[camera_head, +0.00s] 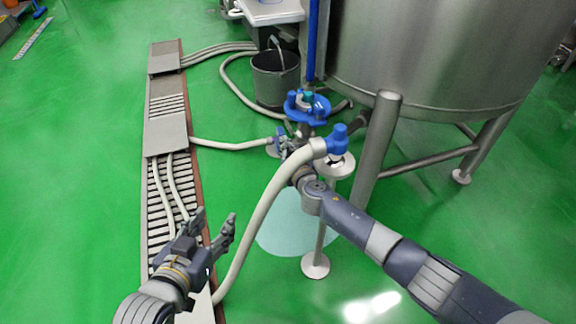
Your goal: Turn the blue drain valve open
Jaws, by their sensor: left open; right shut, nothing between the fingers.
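A blue valve wheel (308,107) with a teal part on top sits on the pipework below the steel tank. A blue fitting (337,139) at the end of a beige hose stands just in front of it, and a small blue part (278,139) shows lower left. I cannot tell which blue part is the drain valve's handle. My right gripper (287,153) is shut and empty, just below the wheel and partly hidden by the hose. I cannot tell whether it touches the pipework. My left gripper (217,222) is open and empty, left of the hose and well away from the valve.
The steel tank (430,60) and its leg (377,150) stand behind and right of the valve. The beige hose (262,210) runs down between my grippers. A floor drain channel (165,133) lies left. A dark bucket (276,80) stands behind.

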